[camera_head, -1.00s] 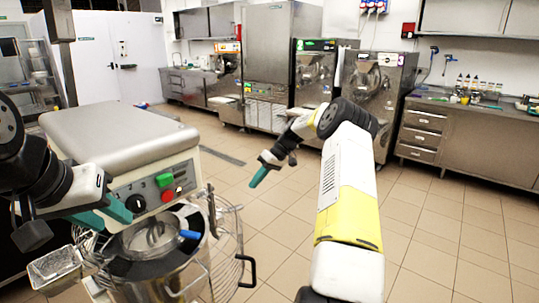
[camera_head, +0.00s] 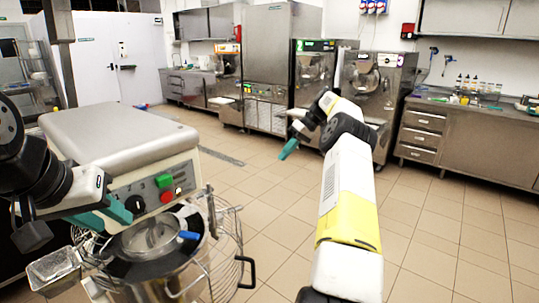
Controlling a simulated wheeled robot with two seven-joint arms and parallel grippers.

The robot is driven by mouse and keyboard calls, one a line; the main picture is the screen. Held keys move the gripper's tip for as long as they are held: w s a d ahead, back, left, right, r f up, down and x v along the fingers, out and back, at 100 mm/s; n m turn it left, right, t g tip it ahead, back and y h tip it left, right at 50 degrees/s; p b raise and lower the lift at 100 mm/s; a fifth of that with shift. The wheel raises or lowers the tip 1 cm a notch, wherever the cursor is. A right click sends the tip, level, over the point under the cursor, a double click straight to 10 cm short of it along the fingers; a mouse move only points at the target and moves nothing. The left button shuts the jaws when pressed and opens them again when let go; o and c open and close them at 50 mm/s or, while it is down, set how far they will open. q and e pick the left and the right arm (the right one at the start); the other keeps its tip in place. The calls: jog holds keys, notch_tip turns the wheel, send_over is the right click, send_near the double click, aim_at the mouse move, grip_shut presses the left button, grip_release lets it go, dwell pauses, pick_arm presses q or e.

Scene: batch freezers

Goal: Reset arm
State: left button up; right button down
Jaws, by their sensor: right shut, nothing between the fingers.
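My right arm (camera_head: 345,190), white and yellow, reaches up from the bottom right of the view. Its gripper (camera_head: 289,149), with teal fingertips, is shut and empty, over open floor in front of the steel machines. My left gripper (camera_head: 103,215), also teal-tipped, is at the left beside the front of a grey mixer (camera_head: 130,135). Whether its fingers are apart or closed on something is not clear.
The mixer's steel bowl (camera_head: 165,275) and wire guard (camera_head: 228,250) are below the left gripper. A small metal tray (camera_head: 54,268) is at the lower left. Batch freezers (camera_head: 375,85) and a drawer counter (camera_head: 470,140) line the back. The tiled floor in the middle is clear.

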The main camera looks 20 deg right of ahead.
jog(key=s+a+r+m+t+h, duration=0.15)
jog(key=s+a+r+h, duration=0.35)
jog(key=s+a+r, duration=0.95)
jog(key=s+a+f+m+t, duration=0.1)
jog(key=s+a+m+t, duration=0.1)
jog(key=s, duration=1)
jog(key=s+a+f+m+t, duration=0.1)
jog(key=s+a+t, duration=0.1)
jog(key=s, duration=1.1)
jog(key=shift+s+f+m+h, duration=0.3)
jog(key=shift+f+m, duration=0.05)
jog(key=shift+w, duration=0.1)
